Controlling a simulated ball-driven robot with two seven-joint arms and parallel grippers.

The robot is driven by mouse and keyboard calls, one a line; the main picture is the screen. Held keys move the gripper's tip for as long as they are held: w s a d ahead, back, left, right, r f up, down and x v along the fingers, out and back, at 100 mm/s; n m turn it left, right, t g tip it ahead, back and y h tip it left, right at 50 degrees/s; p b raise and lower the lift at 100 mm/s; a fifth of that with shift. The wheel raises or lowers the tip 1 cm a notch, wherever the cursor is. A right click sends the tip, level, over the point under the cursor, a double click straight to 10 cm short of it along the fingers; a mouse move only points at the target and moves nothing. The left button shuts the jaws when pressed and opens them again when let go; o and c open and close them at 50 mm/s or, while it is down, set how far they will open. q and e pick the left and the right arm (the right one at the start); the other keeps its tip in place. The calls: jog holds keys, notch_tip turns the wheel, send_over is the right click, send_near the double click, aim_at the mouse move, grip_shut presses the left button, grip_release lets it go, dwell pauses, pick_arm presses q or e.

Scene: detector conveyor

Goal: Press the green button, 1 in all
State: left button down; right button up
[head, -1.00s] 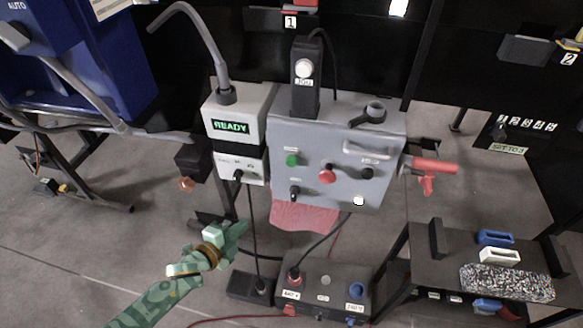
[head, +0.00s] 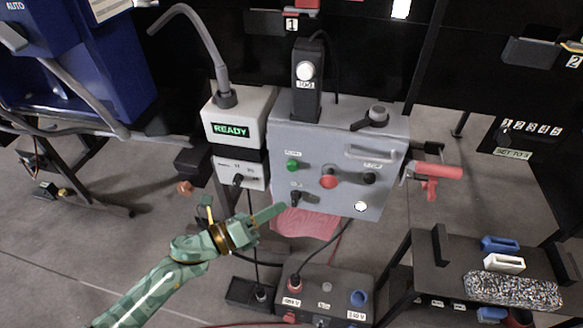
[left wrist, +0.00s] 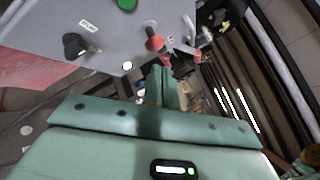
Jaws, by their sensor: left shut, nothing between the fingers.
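The green button (head: 292,165) is a small round knob at the upper left of the grey control panel's face (head: 330,195). It also shows at the top edge of the left wrist view (left wrist: 127,4). My left gripper (head: 283,208) is shut and empty, its fingertips just below and slightly left of the button in the head view, near the panel's lower left corner. The shut fingers also show in the left wrist view (left wrist: 160,82). I cannot tell the exact gap to the panel; the fingers are not on the button. My right gripper is not in view.
A red button (head: 328,181), a lower black knob (head: 295,196) and a white lamp (head: 361,206) share the panel. A READY display box (head: 232,130) adjoins it on the left. A red cloth (head: 305,224) hangs below. A grey socket box (head: 325,290) sits lower down.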

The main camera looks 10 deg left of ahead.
aim_at(292, 167)
pick_arm(q)
jog(key=w+b, duration=0.2)
jog(key=w, duration=0.6)
jog(key=shift+w+b, duration=0.3)
jog(key=shift+w, duration=0.1)
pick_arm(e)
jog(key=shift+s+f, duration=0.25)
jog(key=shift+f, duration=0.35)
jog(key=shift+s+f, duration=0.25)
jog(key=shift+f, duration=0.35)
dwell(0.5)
pick_arm(q)
jog(key=shift+w, duration=0.4)
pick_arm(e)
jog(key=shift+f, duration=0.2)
